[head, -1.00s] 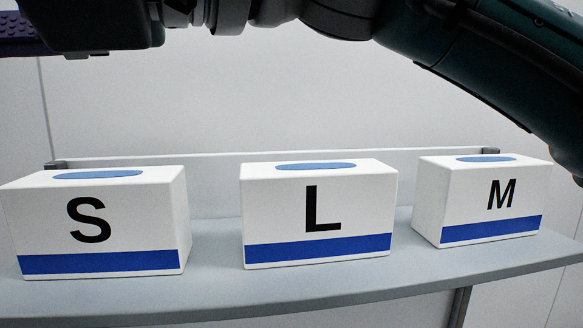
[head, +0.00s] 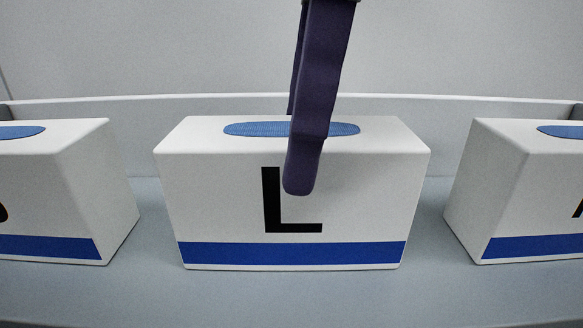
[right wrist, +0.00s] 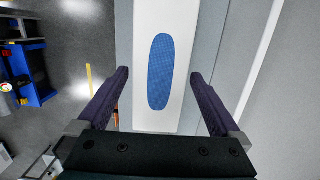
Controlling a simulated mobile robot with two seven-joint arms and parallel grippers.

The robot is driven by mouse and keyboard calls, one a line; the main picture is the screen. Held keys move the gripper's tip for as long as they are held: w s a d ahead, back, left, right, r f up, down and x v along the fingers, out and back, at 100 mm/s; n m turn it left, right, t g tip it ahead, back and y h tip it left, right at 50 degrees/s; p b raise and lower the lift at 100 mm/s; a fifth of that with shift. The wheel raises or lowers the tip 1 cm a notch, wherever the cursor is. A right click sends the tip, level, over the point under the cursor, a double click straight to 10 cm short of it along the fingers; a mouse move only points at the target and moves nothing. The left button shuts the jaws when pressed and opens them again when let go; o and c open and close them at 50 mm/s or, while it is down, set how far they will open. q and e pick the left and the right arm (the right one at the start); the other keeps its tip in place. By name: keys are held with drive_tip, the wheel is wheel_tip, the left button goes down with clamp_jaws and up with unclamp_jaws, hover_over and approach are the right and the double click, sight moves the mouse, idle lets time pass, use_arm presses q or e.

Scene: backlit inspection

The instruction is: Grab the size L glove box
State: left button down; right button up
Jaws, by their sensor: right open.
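The size L glove box (head: 230,200) stands upright on the shelf in the middle of the head view. It is white, with a black L, a blue band along the bottom and a blue oval opening on top. My right gripper (head: 297,150) comes down from above, one finger in front of the box's face and partly over the L, the other mostly hidden behind it. In the right wrist view, the white box top (right wrist: 143,60) lies between the two spread, empty fingers of my right gripper (right wrist: 160,82). My left gripper is not in view.
A white box (head: 80,190) stands to the left and another (head: 490,190) to the right, both cut off by the frame, with gaps beside the L box. The grey shelf (head: 290,295) is bare in front. A raised rail (head: 150,102) runs behind.

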sight(229, 207)
drive_tip(key=f, duration=0.3)
drive_tip(key=shift+a+f, duration=0.3)
drive_tip(key=shift+a, duration=0.05)
drive_tip(key=c, duration=1.5)
